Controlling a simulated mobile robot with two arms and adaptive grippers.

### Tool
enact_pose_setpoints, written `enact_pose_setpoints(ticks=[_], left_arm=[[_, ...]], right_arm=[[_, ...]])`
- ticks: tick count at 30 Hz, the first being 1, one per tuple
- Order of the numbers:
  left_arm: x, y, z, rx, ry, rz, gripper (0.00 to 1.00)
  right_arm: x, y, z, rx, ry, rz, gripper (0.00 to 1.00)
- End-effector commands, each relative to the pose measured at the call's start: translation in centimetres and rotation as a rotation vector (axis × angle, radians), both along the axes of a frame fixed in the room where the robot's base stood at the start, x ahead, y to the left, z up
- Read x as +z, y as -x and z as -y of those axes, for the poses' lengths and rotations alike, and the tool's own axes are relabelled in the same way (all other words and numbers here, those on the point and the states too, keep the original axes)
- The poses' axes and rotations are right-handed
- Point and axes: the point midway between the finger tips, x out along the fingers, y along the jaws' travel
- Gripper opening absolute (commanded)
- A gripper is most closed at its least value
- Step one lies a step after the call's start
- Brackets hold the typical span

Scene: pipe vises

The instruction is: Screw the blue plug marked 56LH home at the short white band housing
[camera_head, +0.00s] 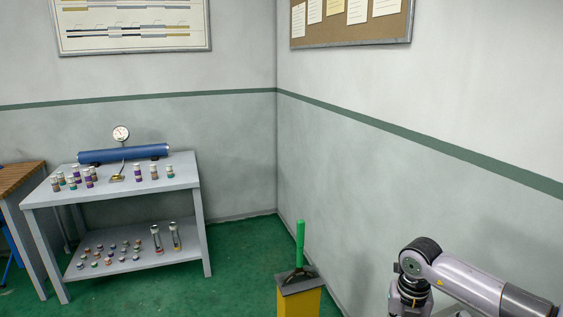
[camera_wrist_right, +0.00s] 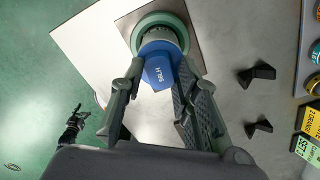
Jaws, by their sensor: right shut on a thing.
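The blue plug (camera_wrist_right: 158,72) marked 56LH is between the fingers of my right gripper (camera_wrist_right: 152,88) in the right wrist view. The gripper is shut on it. Just beyond the plug is a round housing with a pale band (camera_wrist_right: 157,33) and a green ring (camera_wrist_right: 177,22). The plug lines up roughly with the housing and overlaps it in view; I cannot tell how deep it sits. A small dark jointed shape (camera_wrist_right: 72,125) at the left looks like my left gripper, but its jaws are too small to read. The head view shows neither gripper.
In the right wrist view, dark wedge-shaped pieces (camera_wrist_right: 257,75) lie on the grey top, with yellow and green labelled blocks (camera_wrist_right: 310,120) at the right edge. In the head view, a grey table (camera_head: 182,181) holds several banded pieces. A yellow stand (camera_head: 299,302) is near the corner.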

Motion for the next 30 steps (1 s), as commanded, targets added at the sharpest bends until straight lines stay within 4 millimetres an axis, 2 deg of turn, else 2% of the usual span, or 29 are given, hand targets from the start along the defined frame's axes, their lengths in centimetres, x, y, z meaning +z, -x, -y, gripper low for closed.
enact_pose_setpoints(ticks=[10,13,30], left_arm=[[-0.1,0.0,0.0,0.0,0.0,0.0,0.0],[-0.7,0.0,0.0,0.0,0.0,0.0,0.0],[-4.3,0.0,0.0,0.0,0.0,0.0,0.0]], right_arm=[[0.0,0.0,0.0,0.031,0.001,-0.001,0.0],[-0.2,0.0,0.0,0.098,0.001,0.0,0.0],[-0.4,0.0,0.1,0.887,0.002,0.0,0.0]])
